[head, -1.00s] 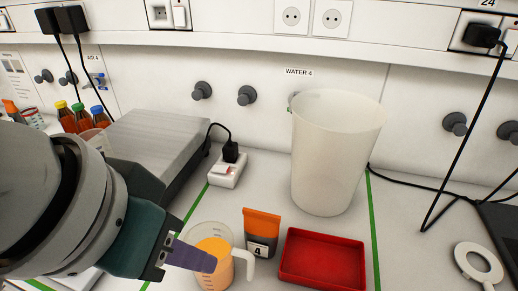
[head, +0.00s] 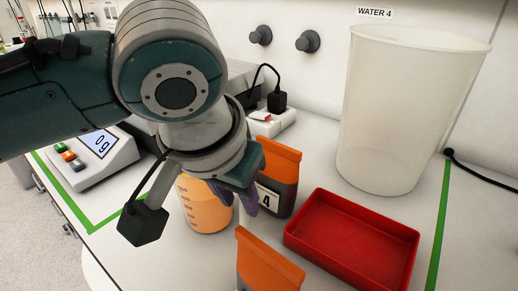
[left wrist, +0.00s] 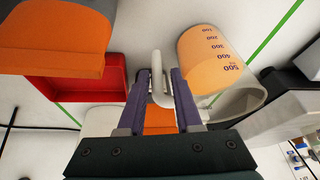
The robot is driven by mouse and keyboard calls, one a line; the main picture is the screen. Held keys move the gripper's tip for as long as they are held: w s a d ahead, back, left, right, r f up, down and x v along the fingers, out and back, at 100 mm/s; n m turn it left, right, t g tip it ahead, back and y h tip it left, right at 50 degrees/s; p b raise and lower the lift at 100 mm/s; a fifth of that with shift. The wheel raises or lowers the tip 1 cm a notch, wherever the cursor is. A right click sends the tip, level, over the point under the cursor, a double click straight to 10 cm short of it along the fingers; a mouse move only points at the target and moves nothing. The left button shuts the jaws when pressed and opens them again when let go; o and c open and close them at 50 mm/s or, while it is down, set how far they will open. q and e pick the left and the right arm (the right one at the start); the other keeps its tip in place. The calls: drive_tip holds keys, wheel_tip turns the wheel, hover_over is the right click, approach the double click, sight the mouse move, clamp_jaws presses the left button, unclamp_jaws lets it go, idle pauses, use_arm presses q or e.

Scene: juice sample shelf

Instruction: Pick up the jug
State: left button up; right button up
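The jug (head: 203,210) is a clear measuring jug with orange juice, upright on the bench. In the left wrist view the jug (left wrist: 208,52) shows volume marks and a pale handle (left wrist: 157,72). My left gripper (head: 240,197) is low beside the jug, pointing down, and partly covers it in the head view. In the left wrist view its two purple fingers (left wrist: 157,85) are apart, one on each side of the handle, with gaps visible. The handle is hidden in the head view. My right gripper is not in view.
An orange packet labelled 4 (head: 280,178) stands close behind the gripper. Another orange packet (head: 266,262) stands in front. A red tray (head: 350,243) and a large white beaker (head: 405,115) are to the right. A scale (head: 95,160) is at the left.

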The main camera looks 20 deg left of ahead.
sight(242, 212)
use_arm(q)
drive_tip(key=x, duration=0.4)
drive_tip(key=shift+s+d+f+b, duration=0.25)
drive_tip(key=shift+f+b, duration=0.15)
drive_tip(key=shift+f, duration=0.15)
clamp_jaws()
drive_tip(key=shift+r, duration=0.1)
idle(0.8)
